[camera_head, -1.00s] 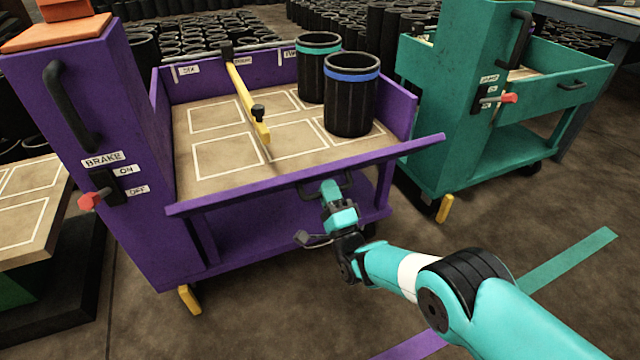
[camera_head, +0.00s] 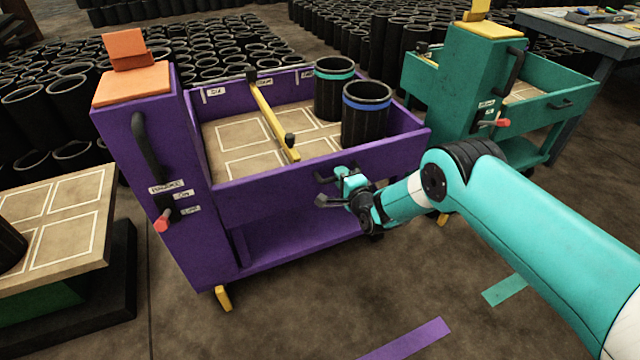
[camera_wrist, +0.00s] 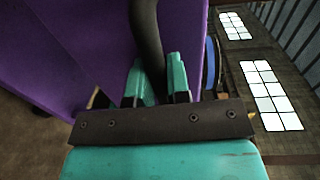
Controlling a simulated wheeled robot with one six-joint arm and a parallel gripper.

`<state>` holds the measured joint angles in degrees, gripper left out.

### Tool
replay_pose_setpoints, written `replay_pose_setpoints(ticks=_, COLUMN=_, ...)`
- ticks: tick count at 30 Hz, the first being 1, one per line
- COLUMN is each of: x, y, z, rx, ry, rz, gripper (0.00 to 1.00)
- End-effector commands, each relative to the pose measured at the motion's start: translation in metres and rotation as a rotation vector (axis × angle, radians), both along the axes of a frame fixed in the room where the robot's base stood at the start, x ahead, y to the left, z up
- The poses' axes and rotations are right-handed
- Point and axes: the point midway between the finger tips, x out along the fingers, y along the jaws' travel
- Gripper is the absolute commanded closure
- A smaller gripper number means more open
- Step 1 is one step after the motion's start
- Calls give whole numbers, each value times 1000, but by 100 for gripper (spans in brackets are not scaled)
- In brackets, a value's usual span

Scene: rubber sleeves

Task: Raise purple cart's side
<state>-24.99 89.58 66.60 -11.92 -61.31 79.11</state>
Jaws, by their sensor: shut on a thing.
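The purple cart (camera_head: 205,225) stands in the middle of the head view. Its near side panel (camera_head: 275,195) stands up along the front of the deck, its broad outer face showing. My gripper (camera_head: 347,174) is at the panel's outer face, toward its right part, shut on the black handle (camera_head: 323,179). In the wrist view, my gripper's teal fingers (camera_wrist: 157,82) sit on both sides of the dark handle (camera_wrist: 147,35), with the purple panel (camera_wrist: 95,45) beside it. Whether the panel is latched cannot be seen.
Two black sleeves, one teal-banded (camera_head: 334,98) and one blue-banded (camera_head: 366,122), stand on the cart's deck by a yellow bar (camera_head: 272,118). A red brake lever (camera_head: 162,222) is on the column. A teal cart (camera_head: 460,100) stands close at right.

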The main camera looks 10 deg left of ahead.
Motion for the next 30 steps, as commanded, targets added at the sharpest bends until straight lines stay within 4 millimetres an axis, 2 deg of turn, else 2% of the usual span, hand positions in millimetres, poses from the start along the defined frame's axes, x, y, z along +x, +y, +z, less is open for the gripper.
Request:
replay_pose_setpoints(ticks=6, x=11, y=1, z=4, rx=0, ry=-5, rz=-8, gripper=100)
replay_pose_setpoints(ticks=23, x=14, y=4, z=8, rx=0, ry=-6, rz=-6, gripper=100)
replay_pose_setpoints(ticks=24, x=14, y=4, z=8, rx=0, ry=-6, rz=-6, gripper=74)
replay_pose_setpoints(ticks=26, x=13, y=4, z=8, rx=-1, ry=-5, rz=-6, gripper=60)
replay_pose_setpoints(ticks=30, x=12, y=5, z=7, rx=-1, ry=-3, rz=-4, gripper=59)
